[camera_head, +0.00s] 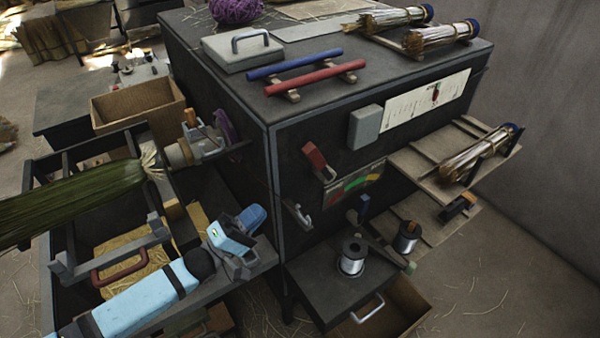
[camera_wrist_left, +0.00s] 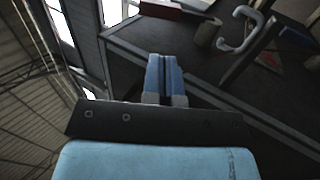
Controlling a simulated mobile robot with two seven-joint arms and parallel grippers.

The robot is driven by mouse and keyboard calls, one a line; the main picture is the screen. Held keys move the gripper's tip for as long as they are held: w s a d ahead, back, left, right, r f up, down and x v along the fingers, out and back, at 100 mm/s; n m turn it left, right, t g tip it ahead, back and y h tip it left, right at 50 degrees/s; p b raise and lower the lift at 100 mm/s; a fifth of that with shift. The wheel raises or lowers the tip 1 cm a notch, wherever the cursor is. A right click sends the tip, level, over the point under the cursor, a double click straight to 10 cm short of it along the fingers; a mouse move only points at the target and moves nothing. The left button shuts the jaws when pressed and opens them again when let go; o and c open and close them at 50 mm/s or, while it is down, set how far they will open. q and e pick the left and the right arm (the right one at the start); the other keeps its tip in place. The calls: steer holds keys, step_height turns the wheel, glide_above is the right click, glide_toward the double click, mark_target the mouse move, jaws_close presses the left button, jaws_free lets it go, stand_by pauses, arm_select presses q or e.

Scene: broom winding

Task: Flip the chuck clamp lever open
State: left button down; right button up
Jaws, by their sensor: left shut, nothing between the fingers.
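The chuck (camera_head: 180,152) is a pale cylinder at the left of the head view, at the end of a green broom bundle (camera_head: 80,200). A small orange-tipped lever (camera_head: 190,118) stands up at the chuck's mount and looks like the clamp lever. My left gripper (camera_head: 254,217) is below and to the right of the chuck, apart from it. Its blue fingers (camera_wrist_left: 165,75) are together and empty in the left wrist view. My right gripper is not in view.
A cabinet (camera_head: 230,95) stands right of the chuck, with a red-handled lever (camera_head: 315,155) and a grey hook (camera_head: 298,213) on its sides. A cardboard box (camera_head: 138,105) is behind the chuck. A wire spool (camera_head: 352,257) sits on a low shelf at right.

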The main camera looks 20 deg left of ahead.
mark_target(312, 162)
arm_select(q)
steer(key=p+x, duration=0.3)
steer(key=x, duration=1.1)
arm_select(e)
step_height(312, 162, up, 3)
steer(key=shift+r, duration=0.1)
arm_select(q)
steer(key=shift+w, duration=0.1)
